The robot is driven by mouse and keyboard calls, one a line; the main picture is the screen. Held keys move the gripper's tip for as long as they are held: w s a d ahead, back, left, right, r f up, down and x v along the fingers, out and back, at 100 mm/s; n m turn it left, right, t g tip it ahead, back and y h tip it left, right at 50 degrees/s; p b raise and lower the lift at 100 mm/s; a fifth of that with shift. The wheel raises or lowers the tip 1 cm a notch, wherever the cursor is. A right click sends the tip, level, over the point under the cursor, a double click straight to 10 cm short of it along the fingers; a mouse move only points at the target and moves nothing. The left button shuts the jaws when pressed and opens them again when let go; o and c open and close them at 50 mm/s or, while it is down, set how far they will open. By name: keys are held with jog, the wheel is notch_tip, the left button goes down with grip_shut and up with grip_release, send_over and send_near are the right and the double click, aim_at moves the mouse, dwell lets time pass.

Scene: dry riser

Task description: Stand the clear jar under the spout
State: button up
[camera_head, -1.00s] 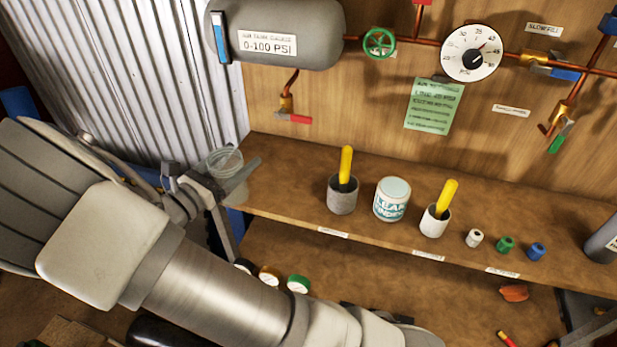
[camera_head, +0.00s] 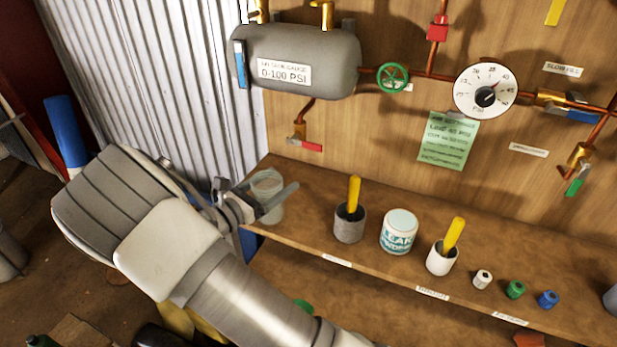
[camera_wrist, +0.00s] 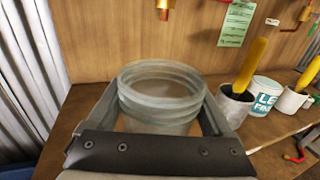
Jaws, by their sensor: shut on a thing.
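The clear jar (camera_head: 267,196) is at the left end of the wooden shelf in the head view. My gripper (camera_head: 262,200) is shut on it, one finger on each side. In the wrist view the jar (camera_wrist: 162,92) is upright with its threaded open mouth up, between my fingers. I cannot tell whether its base touches the shelf. The spout (camera_head: 303,143) with a red lever hangs from the grey tank (camera_head: 300,62), above and to the right of the jar. The jar is not directly below it.
The shelf (camera_head: 310,225) holds a grey cup (camera_head: 349,224) with a yellow handle, a white leak-finder tub (camera_head: 399,232), a white cup (camera_head: 441,258) with a yellow handle and small coloured rolls further right. Corrugated metal (camera_head: 150,80) stands left. Shelf space below the spout is clear.

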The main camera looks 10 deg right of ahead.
jog(key=w+d+f, duration=0.1)
jog(key=w+d, duration=0.1)
jog(key=d, duration=0.1)
jog(key=w+d+f, duration=0.1)
jog(key=w+d, duration=0.1)
jog(key=d, duration=0.1)
jog(key=w+d+f, duration=0.1)
jog(key=w+d, duration=0.1)
jog(key=d, duration=0.1)
jog(key=shift+w+b, duration=0.3)
jog(key=shift+f, duration=0.25)
jog(key=shift+f, duration=0.2)
jog(key=o, duration=1.2)
jog(key=shift+o, duration=0.2)
jog(key=shift+r, duration=0.2)
jog(key=v, duration=1.2)
